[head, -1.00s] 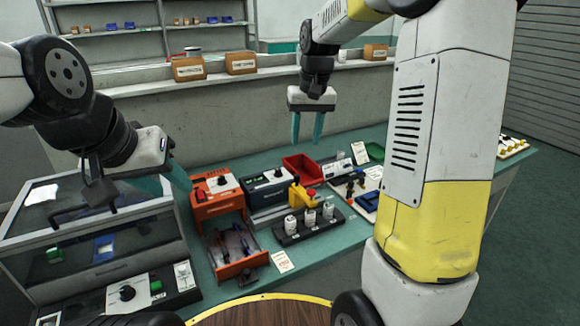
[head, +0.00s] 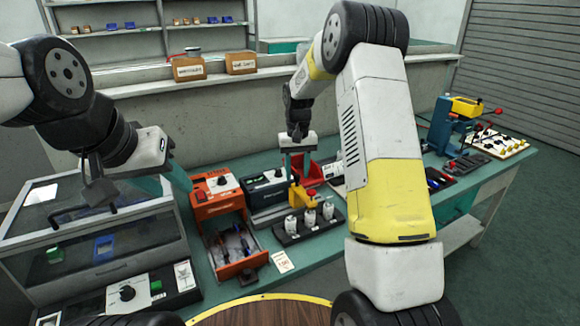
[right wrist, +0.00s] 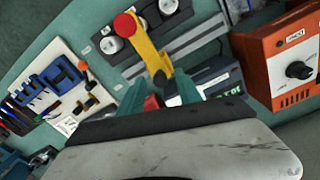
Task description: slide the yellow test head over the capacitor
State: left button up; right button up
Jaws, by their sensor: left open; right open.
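The yellow test head (head: 301,198) is a yellow arm with a red knob, next to the black holder (head: 304,236) with three pale capacitors (head: 291,225). In the right wrist view the yellow test head (right wrist: 149,48) reaches over the capacitor row, and its red knob hides part of the middle. One capacitor (right wrist: 110,44) shows on each side. My right gripper (head: 298,174) is open just above the test head; in its wrist view the teal fingertips (right wrist: 161,88) stand either side of the yellow part's near end, contact unclear. My left gripper (head: 170,178) is open and empty at the left.
An orange instrument (head: 219,197) with an open drawer and a dark meter (head: 266,189) stand left of the test head. A red bin (head: 310,176) is close behind my right gripper. A glass-lidded case (head: 95,232) lies under my left gripper.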

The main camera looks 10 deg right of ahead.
jog(key=shift+f, duration=0.3)
grip_shut()
dwell(1.3)
